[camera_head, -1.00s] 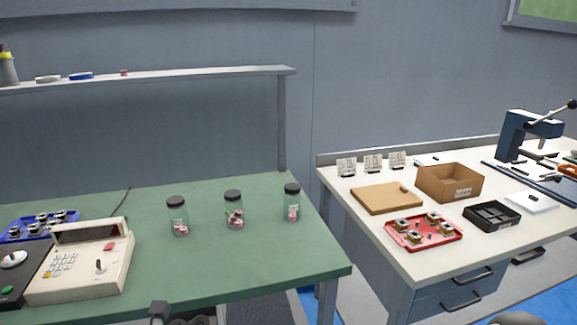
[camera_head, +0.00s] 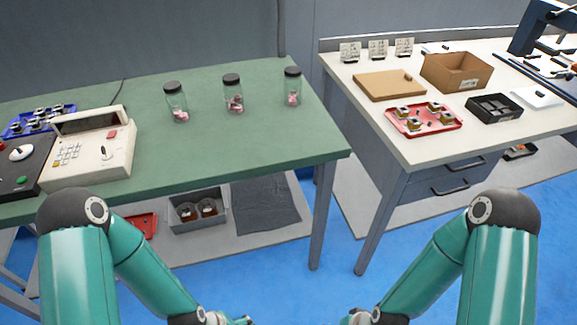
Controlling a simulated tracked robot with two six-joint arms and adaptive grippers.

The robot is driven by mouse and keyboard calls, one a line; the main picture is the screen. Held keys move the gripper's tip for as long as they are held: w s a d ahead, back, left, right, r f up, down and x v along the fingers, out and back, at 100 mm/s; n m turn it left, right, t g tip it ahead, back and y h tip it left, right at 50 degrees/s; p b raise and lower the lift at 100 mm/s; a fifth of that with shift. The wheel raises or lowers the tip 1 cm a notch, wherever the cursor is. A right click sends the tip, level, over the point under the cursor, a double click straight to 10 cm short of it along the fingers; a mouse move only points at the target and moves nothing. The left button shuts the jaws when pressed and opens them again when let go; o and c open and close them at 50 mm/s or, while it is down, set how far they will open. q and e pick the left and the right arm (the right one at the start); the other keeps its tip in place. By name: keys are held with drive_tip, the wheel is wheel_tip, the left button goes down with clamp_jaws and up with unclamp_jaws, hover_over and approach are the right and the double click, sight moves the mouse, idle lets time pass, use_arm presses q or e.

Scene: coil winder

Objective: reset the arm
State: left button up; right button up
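Both of my teal arms rise at the bottom of the head view, one at the left and one at the right. Their forearms slope down and inward to wrist joints at the bottom edge. I cannot see fingers or anything held. Both arms appear in front of the benches, over the blue floor.
A green bench (camera_head: 225,145) bears a beige console (camera_head: 95,160) and three lidded jars, one in the middle (camera_head: 233,95). A white bench (camera_head: 440,150) at right bears a red tray (camera_head: 445,124), cardboard box (camera_head: 455,75) and black tray (camera_head: 480,110). Blue floor (camera_head: 335,255) lies between.

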use_arm(q)
wheel_tip(320, 180, up, 13)
drive_tip(key=m+p, duration=0.6)
drive_tip(key=p, duration=0.7)
drive_tip(key=shift+d+m, duration=0.25)
drive_tip(key=shift+m, duration=0.05)
drive_tip(key=shift+s, duration=0.1)
